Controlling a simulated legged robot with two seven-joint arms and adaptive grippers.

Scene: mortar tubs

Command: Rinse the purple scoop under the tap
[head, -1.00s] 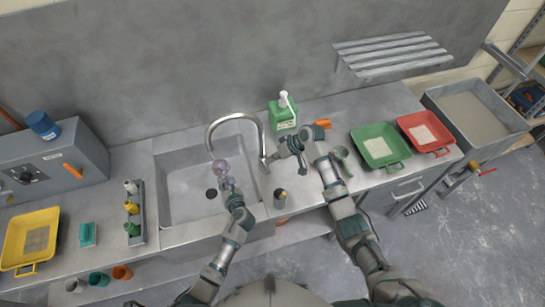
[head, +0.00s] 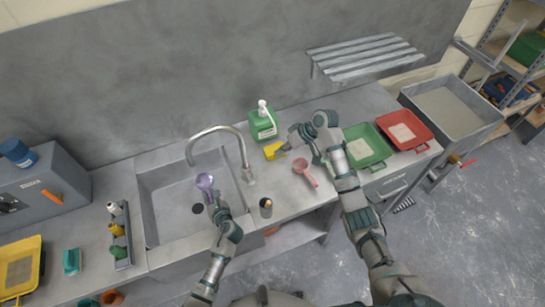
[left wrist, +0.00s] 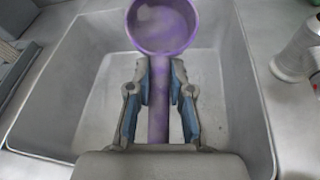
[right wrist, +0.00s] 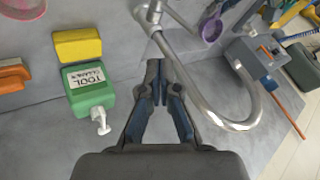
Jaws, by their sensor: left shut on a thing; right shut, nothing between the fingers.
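The purple scoop (head: 205,181) is held over the sink (head: 157,228), its bowl just below and right of the tap's spout tip in the head view. My left gripper (head: 213,200) is shut on its handle; the left wrist view shows the round bowl (left wrist: 163,24) beyond the fingers (left wrist: 159,92), the handle between them. The bowl's inside looks mottled. The arched tap (head: 222,128) stands at the sink's right edge; I see no water stream. My right gripper (head: 288,147) is shut and empty, right of the tap. The right wrist view shows the tap (right wrist: 244,124) beside its fingers (right wrist: 160,75).
A green tool cleaner bottle (head: 263,125) and a yellow sponge (head: 272,151) stand close to my right gripper. A pink scoop (head: 306,172) lies near my right arm. A dark-topped container (head: 266,207) stands right of the sink. Green (head: 366,144) and red (head: 403,130) trays lie further right.

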